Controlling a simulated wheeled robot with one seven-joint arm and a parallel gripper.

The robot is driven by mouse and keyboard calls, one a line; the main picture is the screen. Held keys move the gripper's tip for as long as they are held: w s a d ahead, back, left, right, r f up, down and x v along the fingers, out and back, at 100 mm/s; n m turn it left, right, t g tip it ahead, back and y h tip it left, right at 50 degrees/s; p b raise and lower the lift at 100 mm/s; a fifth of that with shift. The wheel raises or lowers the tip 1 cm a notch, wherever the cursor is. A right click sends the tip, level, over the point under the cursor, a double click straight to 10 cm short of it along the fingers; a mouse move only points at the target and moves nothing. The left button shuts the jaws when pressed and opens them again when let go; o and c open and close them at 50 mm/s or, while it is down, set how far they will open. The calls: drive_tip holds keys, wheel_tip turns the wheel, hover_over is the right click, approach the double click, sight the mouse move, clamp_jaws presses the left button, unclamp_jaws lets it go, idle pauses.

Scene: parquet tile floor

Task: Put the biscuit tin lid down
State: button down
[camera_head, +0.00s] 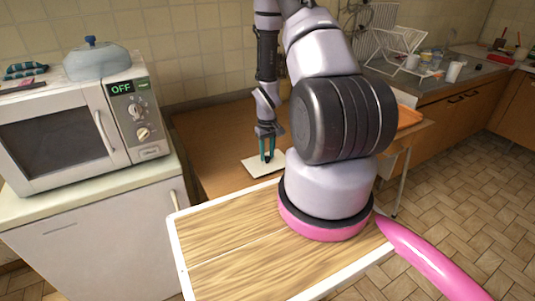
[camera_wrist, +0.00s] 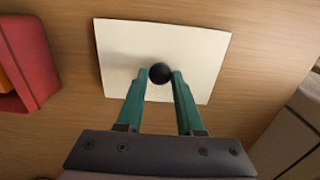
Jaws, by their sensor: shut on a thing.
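The biscuit tin lid is a flat cream rectangle with a round black knob in its middle. In the wrist view the lid (camera_wrist: 195,60) lies over a brown wooden surface, and my gripper (camera_wrist: 160,80) has its two teal fingers closed on the knob (camera_wrist: 160,72). In the head view the lid (camera_head: 252,167) is at or just above the brown wooden table (camera_head: 212,140), and my gripper (camera_head: 267,158) points straight down onto it. I cannot tell whether the lid touches the table. My arm hides part of the table to the right.
In the wrist view a red open box (camera_wrist: 38,50) stands left of the lid. A microwave (camera_head: 60,125) sits on a white cabinet at the left. An orange tray (camera_head: 408,116) lies at the table's right.

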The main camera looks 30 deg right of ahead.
drive_tip(key=shift+f, duration=0.2)
drive_tip(key=c, duration=0.5)
unclamp_jaws()
drive_tip(key=shift+c, duration=0.2)
wheel_tip(320, 180, up, 12)
drive_tip(key=shift+r, duration=0.25)
drive_tip(key=s+a+r+m+t, duration=0.1)
drive_tip(key=a+r+t, duration=0.15)
drive_tip(key=r, duration=0.95)
drive_tip(key=s+a+r+m+t, duration=0.1)
drive_tip(key=s+a+r, duration=0.15)
drive_tip(key=r, duration=0.95)
drive_tip(key=s+a+r+m+t+y, duration=0.1)
drive_tip(key=s+a+r+t, duration=0.1)
drive_tip(key=s+a+r, duration=0.2)
drive_tip(key=s+a+r+m+t+y, duration=0.1)
drive_tip(key=s+a+r, duration=0.3)
drive_tip(key=s+r, duration=0.6)
drive_tip(key=shift+s+a+r+m+t, duration=0.2)
drive_tip(key=shift+s+r+m+t, duration=0.15)
drive_tip(key=shift+r, duration=0.45)
